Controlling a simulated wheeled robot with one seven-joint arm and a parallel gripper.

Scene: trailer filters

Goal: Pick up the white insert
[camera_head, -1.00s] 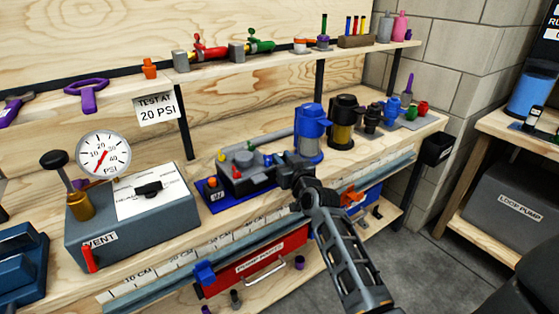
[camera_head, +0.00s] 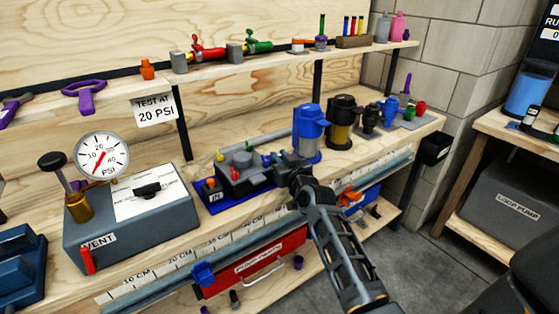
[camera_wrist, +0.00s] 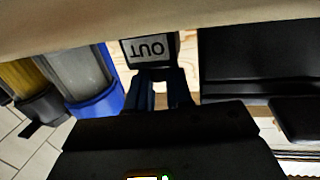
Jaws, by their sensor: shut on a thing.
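My gripper (camera_head: 283,167) is low at the right end of the dark grey filter block on its blue tray (camera_head: 213,207). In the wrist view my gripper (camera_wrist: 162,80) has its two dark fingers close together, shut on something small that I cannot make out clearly. A dark piece with a white "OUT" label (camera_wrist: 148,48) is just beyond the fingertips, upside down in that view. I cannot pick out a white insert in either view; the fingers and wrist may hide it.
A blue canister (camera_head: 309,130) stands close to the right of my gripper, with a black and yellow canister (camera_head: 340,122) beyond. The gauge box (camera_head: 130,215) stands to the left. A ruler rail (camera_head: 215,248) and red drawer (camera_head: 255,262) run along the front.

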